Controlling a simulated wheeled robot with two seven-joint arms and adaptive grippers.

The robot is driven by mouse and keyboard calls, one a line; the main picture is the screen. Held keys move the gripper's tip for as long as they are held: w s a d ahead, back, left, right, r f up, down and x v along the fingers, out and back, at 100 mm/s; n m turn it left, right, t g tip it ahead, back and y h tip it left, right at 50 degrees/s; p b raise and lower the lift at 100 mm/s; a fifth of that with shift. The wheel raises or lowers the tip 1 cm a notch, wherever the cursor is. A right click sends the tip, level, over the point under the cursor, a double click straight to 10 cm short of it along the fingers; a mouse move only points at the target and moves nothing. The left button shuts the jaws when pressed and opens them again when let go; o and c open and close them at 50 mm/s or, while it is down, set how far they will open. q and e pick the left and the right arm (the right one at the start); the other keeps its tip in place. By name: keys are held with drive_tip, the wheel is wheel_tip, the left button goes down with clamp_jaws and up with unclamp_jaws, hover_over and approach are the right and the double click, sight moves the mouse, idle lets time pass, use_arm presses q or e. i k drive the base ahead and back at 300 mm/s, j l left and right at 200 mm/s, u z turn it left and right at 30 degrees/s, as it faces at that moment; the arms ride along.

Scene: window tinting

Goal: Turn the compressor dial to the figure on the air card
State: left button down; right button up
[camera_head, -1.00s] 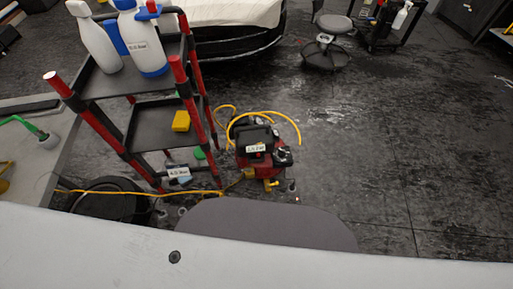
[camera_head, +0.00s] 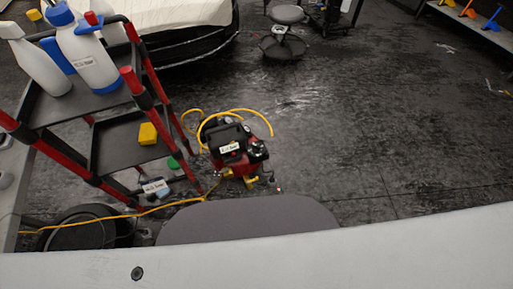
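The compressor (camera_head: 233,150) stands on the dark floor just beyond the grey rounded shape at the bottom of the view. It is red and black with a yellow hose looped over it. A white label (camera_head: 230,148) is on its front, too small to read surely. Gauges or knobs (camera_head: 258,150) sit on its right side; I cannot tell which is the dial or its setting. Neither of my grippers is in view.
A red and black cart (camera_head: 115,145) with spray bottles (camera_head: 86,50) and a yellow block (camera_head: 148,133) stands left of the compressor. A stool (camera_head: 283,40) is at the back. A yellow hose (camera_head: 120,212) crosses the floor at lower left. The floor right of the compressor is clear.

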sight(255, 147)
drive_tip(key=u, duration=1.45)
drive_tip(key=k+l+z, duration=0.15)
drive_tip(key=k+l, duration=0.35)
drive_tip(key=l, duration=0.25)
drive_tip(key=k+l+z, duration=0.1)
drive_tip(key=l, duration=0.3)
drive_tip(key=k+l, duration=0.1)
drive_tip(key=l, duration=0.25)
drive_tip(key=i+l+z, duration=0.1)
drive_tip(key=l, duration=0.3)
drive_tip(key=i+l+z, duration=0.1)
drive_tip(key=l, duration=0.3)
drive_tip(key=i+l, duration=0.1)
drive_tip(key=l, duration=0.25)
drive_tip(key=i+l+z, duration=0.2)
drive_tip(key=i+l, duration=0.15)
